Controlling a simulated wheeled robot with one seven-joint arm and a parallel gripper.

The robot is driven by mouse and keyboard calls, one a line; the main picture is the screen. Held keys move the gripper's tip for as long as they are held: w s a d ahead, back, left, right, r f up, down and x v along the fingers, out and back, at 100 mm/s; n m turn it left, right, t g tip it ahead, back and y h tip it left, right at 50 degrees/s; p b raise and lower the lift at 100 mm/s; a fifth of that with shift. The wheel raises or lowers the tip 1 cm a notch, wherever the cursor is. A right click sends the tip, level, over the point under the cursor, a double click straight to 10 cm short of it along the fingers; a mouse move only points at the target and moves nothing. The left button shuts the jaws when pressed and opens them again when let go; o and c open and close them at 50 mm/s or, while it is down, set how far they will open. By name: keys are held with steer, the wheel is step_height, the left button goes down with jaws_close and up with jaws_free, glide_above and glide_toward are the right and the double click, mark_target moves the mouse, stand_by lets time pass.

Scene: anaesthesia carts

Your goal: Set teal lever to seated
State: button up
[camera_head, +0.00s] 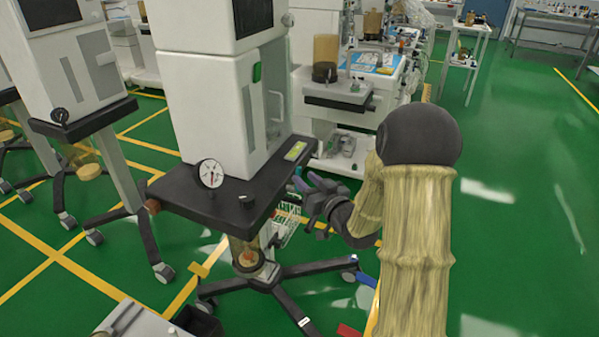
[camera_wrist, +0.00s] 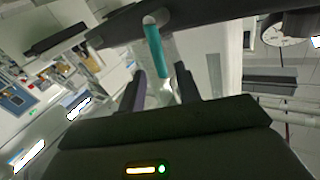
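The teal lever (camera_wrist: 155,50) shows in the wrist view as a slim teal rod with a pale rounded end at the edge of a dark shelf (camera_wrist: 205,18). My gripper (camera_wrist: 161,76) is open, with one finger on each side of the lever's near end. Gaps seem to show between the fingers and the lever, but I cannot tell whether either touches. In the head view my gripper (camera_head: 305,190) is at the right edge of the cart's dark shelf (camera_head: 232,193); I cannot make out the lever clearly there.
A round dial gauge (camera_head: 211,173) stands at the shelf's front and also shows in the wrist view (camera_wrist: 287,28). The white cart body (camera_head: 215,105) rises behind it. Another cart (camera_head: 75,75) stands at left. Green floor (camera_head: 520,190) is open at right.

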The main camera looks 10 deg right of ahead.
mark_target(300, 175)
steer(key=x, duration=0.4)
steer(key=shift+w+a, duration=0.1)
steer(key=shift+w, duration=0.05)
jaws_close()
